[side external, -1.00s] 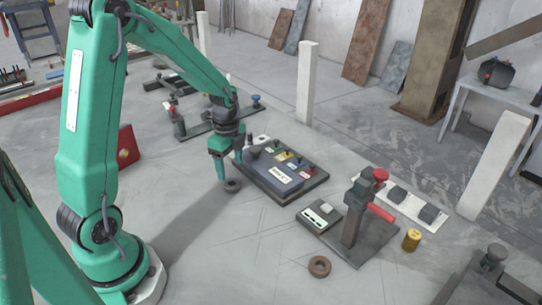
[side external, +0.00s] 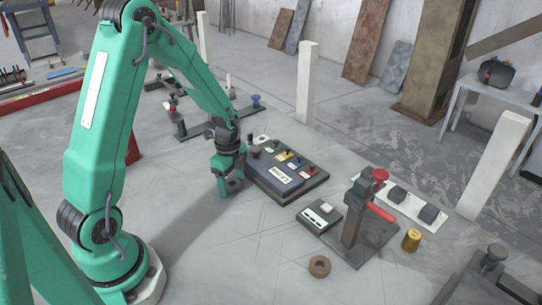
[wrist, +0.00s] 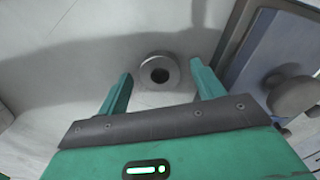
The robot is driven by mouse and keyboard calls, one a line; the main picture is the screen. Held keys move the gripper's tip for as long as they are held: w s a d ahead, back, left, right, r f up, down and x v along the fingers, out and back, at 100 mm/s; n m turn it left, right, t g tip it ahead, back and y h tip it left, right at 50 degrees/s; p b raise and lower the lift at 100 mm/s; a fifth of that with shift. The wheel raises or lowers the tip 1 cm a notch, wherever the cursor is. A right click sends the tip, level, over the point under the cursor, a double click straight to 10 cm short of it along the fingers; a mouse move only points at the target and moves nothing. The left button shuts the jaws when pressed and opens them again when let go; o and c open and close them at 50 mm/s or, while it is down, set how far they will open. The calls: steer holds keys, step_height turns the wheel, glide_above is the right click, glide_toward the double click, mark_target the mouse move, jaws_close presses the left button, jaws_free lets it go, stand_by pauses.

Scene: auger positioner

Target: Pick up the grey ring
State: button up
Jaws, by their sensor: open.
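The grey ring (wrist: 159,57) lies flat on the floor in the wrist view, its dark hole facing up. It sits between and slightly beyond the tips of my gripper (wrist: 161,72), with a gap on each side. In the side view, the ring (side external: 235,186) is partly hidden by my gripper (side external: 229,182), which is low over it, left of the dark panel. My gripper is open and empty. I cannot tell the exact height of its fingertips above the floor.
The dark panel (side external: 285,180) with coloured labels and knobs stands close right of my gripper. A brown ring (side external: 319,266) lies in front. The front floor is largely clear.

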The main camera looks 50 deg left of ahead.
steer(key=shift+c, duration=0.4)
steer(key=c, duration=1.1)
steer(key=shift+r, duration=0.2)
steer(key=shift+r, duration=0.5)
steer(key=r, duration=0.3)
steer(key=shift+d, duration=0.25)
steer(key=d+r, duration=0.2)
steer(key=d, duration=0.1)
steer(key=s+d+r, duration=0.1)
steer(key=d+r, duration=0.1)
steer(key=d, duration=0.2)
steer(key=s+d+r, duration=0.1)
steer(key=d+r, duration=0.1)
steer(key=d, duration=0.2)
steer(key=shift+s+r, duration=0.25)
steer(key=shift+r, duration=0.05)
steer(key=shift+w+a, duration=0.1)
